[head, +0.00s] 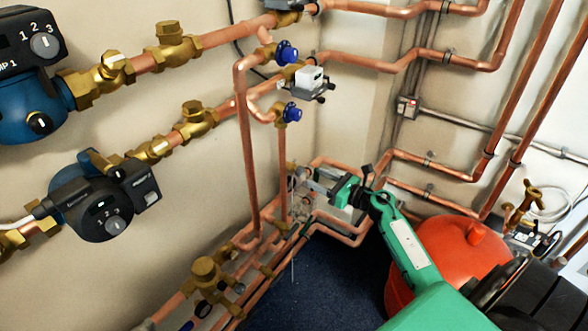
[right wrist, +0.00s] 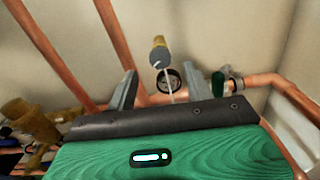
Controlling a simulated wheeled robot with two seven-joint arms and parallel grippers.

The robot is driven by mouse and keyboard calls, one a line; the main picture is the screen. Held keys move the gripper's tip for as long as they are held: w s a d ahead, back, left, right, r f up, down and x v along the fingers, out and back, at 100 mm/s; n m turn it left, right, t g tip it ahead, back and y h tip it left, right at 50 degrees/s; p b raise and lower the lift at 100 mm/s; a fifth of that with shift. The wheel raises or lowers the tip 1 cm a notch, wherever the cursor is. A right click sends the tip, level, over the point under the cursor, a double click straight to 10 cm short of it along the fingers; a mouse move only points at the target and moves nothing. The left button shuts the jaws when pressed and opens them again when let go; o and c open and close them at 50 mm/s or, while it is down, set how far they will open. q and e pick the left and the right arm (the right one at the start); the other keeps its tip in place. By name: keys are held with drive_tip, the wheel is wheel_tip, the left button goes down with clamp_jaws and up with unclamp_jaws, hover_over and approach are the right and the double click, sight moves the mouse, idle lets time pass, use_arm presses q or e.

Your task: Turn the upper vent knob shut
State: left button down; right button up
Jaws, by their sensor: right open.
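Two blue round knobs sit on the copper pipework in the head view, an upper one (head: 287,53) and a lower one (head: 292,113). I cannot tell for sure that the upper one is the vent knob. My right gripper (head: 312,182) is low in the corner, well below both. In the right wrist view its two fingers (right wrist: 163,78) are apart with nothing gripped. A dark round knob or dial (right wrist: 168,80) shows between the fingers, with a brass fitting with a grey end (right wrist: 158,48) above it. I cannot tell whether the fingers touch either. My left gripper is not in view.
Copper pipes (head: 248,150) run along both walls and crowd the low corner around the gripper. Pumps (head: 105,205) and brass valves (head: 195,120) line the left wall. A red vessel (head: 450,255) stands beside my right arm. Dark blue floor (head: 330,275) is clear below.

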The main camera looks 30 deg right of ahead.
sight(303, 172)
drive_tip(key=x, duration=0.9)
drive_tip(key=shift+w, duration=0.2)
drive_tip(key=shift+c, duration=0.4)
drive_tip(key=c, duration=0.9)
